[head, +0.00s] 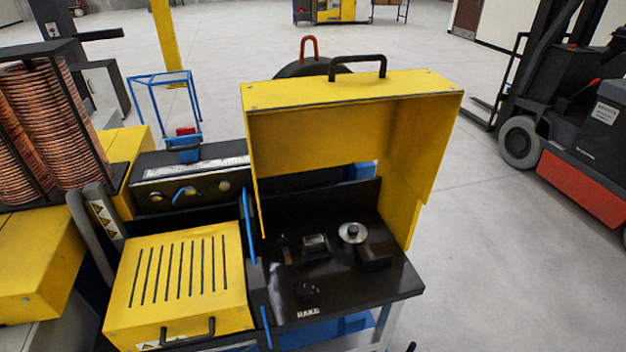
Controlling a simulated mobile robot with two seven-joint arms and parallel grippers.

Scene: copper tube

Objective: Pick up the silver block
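The black work surface (390,284) of a machine lies under a raised yellow hood (350,88). A round silver piece (344,238) with a dark knob on top sits on it, at the right, beside a black block-shaped part (374,259). A small dark block with a greyish top (316,246) sits to its left. I cannot tell which of these is the silver block. Neither of my grippers is in clear view. A tiny dark tip shows at the bottom edge, too little to identify.
A yellow slotted cover with a handle (180,280) stands left of the work surface. Copper coils (55,125) stand at the far left. The raised hood closes in the back and right side; the front is open. A forklift (570,120) stands at the right on open floor.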

